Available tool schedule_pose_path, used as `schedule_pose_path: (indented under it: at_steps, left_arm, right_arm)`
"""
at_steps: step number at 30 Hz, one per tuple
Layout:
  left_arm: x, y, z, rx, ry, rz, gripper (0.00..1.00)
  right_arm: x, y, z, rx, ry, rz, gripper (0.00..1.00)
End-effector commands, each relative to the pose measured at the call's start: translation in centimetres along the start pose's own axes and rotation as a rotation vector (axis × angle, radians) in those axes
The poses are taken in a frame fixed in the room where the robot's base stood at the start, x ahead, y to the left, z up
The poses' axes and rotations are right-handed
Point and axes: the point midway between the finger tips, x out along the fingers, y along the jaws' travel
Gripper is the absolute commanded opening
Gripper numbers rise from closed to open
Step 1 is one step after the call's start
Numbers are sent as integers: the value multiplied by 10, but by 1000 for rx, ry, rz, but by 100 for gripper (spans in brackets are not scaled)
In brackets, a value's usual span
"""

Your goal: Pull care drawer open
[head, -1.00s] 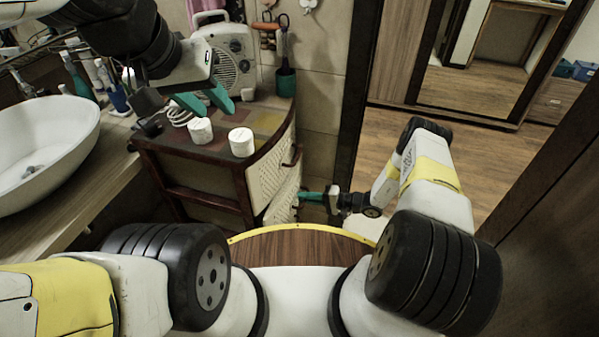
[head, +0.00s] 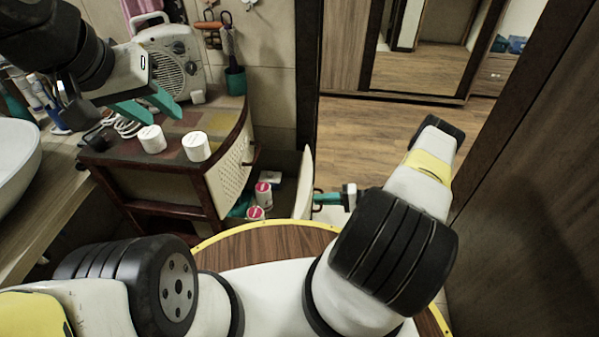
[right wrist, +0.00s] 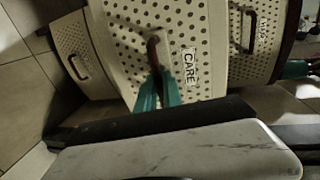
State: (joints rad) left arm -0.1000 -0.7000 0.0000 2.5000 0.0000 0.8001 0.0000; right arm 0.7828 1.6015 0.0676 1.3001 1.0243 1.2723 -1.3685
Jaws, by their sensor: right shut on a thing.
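The care drawer (head: 304,182) is pulled out from the small cabinet, and its inside shows. In the right wrist view its perforated cream front (right wrist: 205,45) carries a CARE label (right wrist: 190,70) and a dark brown handle (right wrist: 154,50). My right gripper (head: 318,198) is at the outer face of the drawer front. In the right wrist view its teal fingers (right wrist: 157,92) are shut on the handle. My left gripper (head: 150,108) is above the cabinet top, with its teal fingers apart and nothing between them.
White-and-pink containers (head: 264,192) stand in the open drawer. Two white jars (head: 196,147) stand on the cabinet top (head: 190,123), near a radio-like box (head: 168,62). A basin (head: 15,165) is at the left. Open wooden floor (head: 360,135) lies beyond the doorway.

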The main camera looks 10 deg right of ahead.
Motion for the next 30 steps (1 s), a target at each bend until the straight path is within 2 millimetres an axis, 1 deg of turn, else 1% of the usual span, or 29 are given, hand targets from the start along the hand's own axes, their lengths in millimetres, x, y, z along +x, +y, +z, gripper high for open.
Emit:
schedule_pose_path:
  at_steps: [1, 6, 12, 18, 30]
  left_arm:
    - [0, 0, 0, 0, 0, 0, 36]
    - [0, 0, 0, 0, 0, 0, 36]
    - [0, 0, 0, 0, 0, 0, 36]
    - [0, 0, 0, 0, 0, 0, 36]
    - [0, 0, 0, 0, 0, 0, 36]
  right_arm:
    - [-10, 4, 0, 0, 4, 4, 0]
    - [-33, 8, 0, 0, 2, 4, 0]
    - [-52, 12, 0, 1, 1, 3, 0]
    - [-60, 14, 0, 0, 1, 3, 0]
    - [-62, 14, 0, 0, 1, 3, 0]
